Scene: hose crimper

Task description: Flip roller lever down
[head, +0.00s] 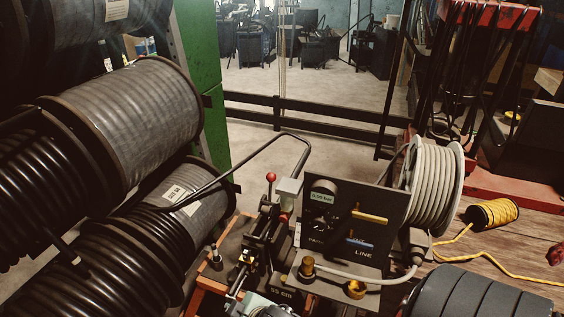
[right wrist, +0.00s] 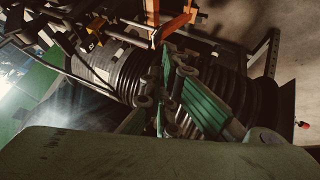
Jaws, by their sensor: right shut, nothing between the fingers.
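The crimping and measuring machine with its black panel (head: 335,222) stands in the middle of the head view. A lever with a red ball knob (head: 271,177) stands upright at the panel's left; I cannot tell for sure that it is the roller lever. A long bent black bar (head: 262,146) reaches from the hose reels to behind the machine. My left gripper is not in view.
Large hose reels (head: 138,120) fill the left side. A pale hose reel (head: 435,183) stands right of the panel, with a yellow cord spool (head: 492,212) on the wooden bench (head: 500,252). Orange framework (right wrist: 172,24) passes close above the right fingertips in the wrist view.

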